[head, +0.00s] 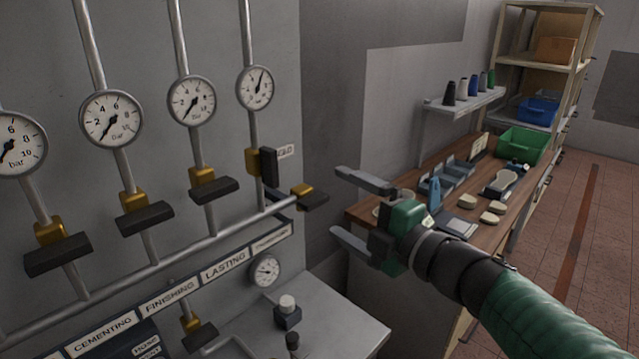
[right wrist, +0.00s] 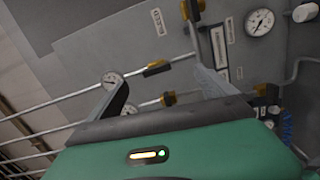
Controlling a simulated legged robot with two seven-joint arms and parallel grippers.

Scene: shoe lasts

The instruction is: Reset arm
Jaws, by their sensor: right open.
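My right gripper (head: 350,212) is open and empty in the head view, in front of the wall right of the pipes. Its green arm comes in from the lower right. In the right wrist view its two fingers (right wrist: 165,95) are spread, with wall and pipes behind them. The nearest valve handle (head: 314,201) lies just left of the upper finger in the picture, with a visible gap. Another valve handle (head: 268,167) stands upright, while the others on the vertical pipes lie across. My left gripper is not in view.
Pressure gauges (head: 111,118) sit on vertical pipes at the left. Below runs a labelled strip (head: 225,268) and a grey cabinet top (head: 340,320). At the right a wooden workbench (head: 460,185) holds shoe parts, a green bin (head: 523,143) and tools. A shelf rack (head: 545,60) stands behind; tiled floor is clear.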

